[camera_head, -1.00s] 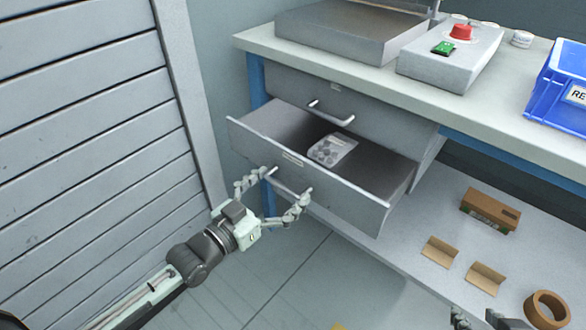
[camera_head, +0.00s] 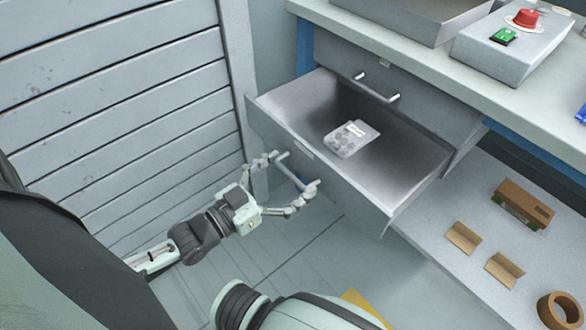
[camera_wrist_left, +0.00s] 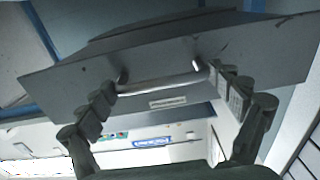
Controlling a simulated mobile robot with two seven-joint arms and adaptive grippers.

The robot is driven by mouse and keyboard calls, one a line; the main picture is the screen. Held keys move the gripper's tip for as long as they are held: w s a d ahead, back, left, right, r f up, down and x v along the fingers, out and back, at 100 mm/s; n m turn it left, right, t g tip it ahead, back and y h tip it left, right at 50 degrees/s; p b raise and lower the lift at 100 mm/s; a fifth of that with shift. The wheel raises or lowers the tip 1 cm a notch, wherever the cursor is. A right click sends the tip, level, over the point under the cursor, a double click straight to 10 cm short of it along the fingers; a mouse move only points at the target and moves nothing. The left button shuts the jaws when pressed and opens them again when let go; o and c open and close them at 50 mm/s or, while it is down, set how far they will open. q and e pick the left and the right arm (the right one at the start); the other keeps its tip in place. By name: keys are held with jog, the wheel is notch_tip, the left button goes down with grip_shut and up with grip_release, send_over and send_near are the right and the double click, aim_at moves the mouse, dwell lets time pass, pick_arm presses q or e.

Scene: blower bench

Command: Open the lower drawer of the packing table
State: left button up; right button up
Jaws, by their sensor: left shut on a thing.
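The lower drawer (camera_head: 345,179) of the packing table is pulled well out, its inside open to view. A clear packet with small round items (camera_head: 351,138) lies in it. My left gripper (camera_head: 291,173) is shut on the drawer's bar handle, with a finger at each end of the bar. My right gripper is not in view.
A grey shutter-like wall (camera_head: 120,100) stands close on the left. The lower shelf (camera_head: 425,225) at right holds a brown box (camera_head: 523,204), two cardboard pieces and a tape roll (camera_head: 562,311). A control box with a red button (camera_head: 525,18) sits on the tabletop.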

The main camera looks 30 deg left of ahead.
pick_arm(q)
jog(key=o, duration=1.4)
jog(key=v, duration=1.2)
